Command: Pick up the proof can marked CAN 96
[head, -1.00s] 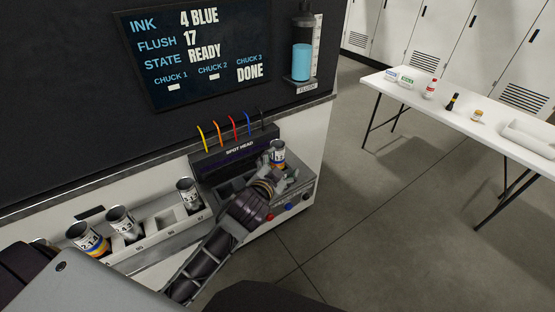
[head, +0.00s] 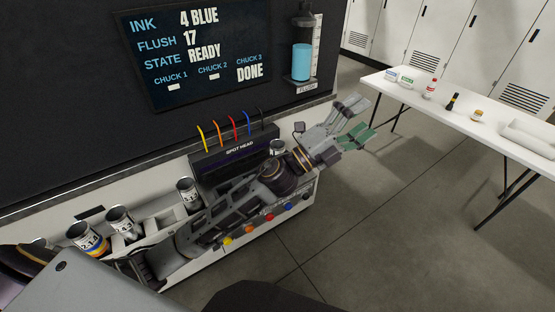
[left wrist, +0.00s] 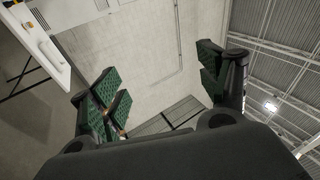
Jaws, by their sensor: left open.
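A printed can (head: 277,147) stands at the right end of the spot head machine (head: 238,150). My left arm covers most of it and its marking cannot be read. More printed cans stand in the rack at the left: one can (head: 188,191), a second can (head: 122,222) and a third can (head: 85,237); no CAN 96 label is legible. My left gripper (head: 362,120) is open and empty in the air, right of the machine, past the can. Its spread green-padded fingers (left wrist: 162,85) also show in the left wrist view with nothing between them. My right gripper is out of view.
The screen (head: 200,50) shows DONE under CHUCK 3. A flush bottle (head: 302,60) hangs beside it. Coloured buttons (head: 265,217) line the machine's front, below my left arm. A white table (head: 490,124) with small bottles stands at the right. Floor between is clear.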

